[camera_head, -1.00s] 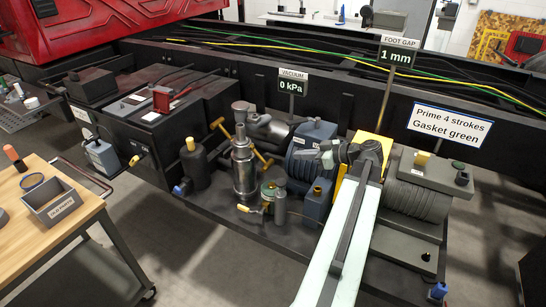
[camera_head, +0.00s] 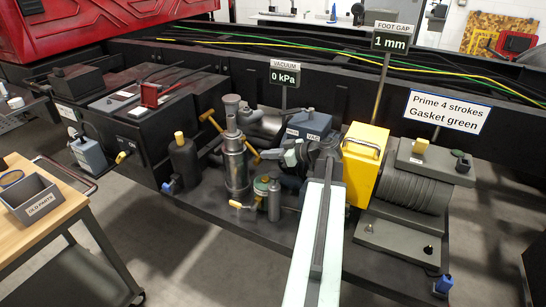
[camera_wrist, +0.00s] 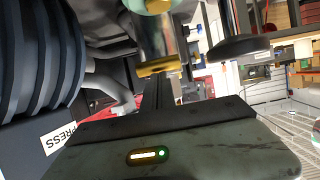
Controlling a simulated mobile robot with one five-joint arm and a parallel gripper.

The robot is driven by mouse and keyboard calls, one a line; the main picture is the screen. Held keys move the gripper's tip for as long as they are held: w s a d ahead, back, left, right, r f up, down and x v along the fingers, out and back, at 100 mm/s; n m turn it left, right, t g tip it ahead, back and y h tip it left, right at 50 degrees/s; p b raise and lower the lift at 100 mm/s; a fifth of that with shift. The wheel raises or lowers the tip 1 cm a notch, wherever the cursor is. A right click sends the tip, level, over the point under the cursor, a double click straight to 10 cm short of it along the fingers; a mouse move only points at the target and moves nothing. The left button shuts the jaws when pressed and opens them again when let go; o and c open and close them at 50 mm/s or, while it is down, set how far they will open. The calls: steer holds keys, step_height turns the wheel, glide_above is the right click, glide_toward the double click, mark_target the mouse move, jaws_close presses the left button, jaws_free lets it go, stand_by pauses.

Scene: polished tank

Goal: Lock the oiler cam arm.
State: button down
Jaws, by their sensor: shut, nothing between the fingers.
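A small oiler-like unit (camera_head: 262,187) with a green top and brass fittings stands on the dark deck, right of the tall metal cylinder (camera_head: 236,165). A yellow-ended lever (camera_head: 236,204) sticks out low on its left. I cannot tell for sure that this lever is the cam arm, or whether it is locked.
A blue-grey pump (camera_head: 310,125) marked VAC stands behind my gripper. A yellow box (camera_head: 363,170) and a ribbed drum (camera_head: 408,192) are to the right. A black bottle (camera_head: 184,160) stands left. Signs read 0 kPa (camera_head: 284,78), 1 mm (camera_head: 389,42) and "Prime 4 strokes, Gasket green" (camera_head: 447,111).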

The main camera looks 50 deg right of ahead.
steer(key=shift+w+f+b, duration=0.2)
steer(key=shift+f+b, duration=0.45)
steer(key=shift+f, duration=0.05)
steer(key=shift+r, duration=0.15)
steer(key=p+v, duration=0.5)
steer(key=v, duration=0.8)
steer(key=shift+r+p, duration=0.15)
steer(key=shift+p, duration=0.15)
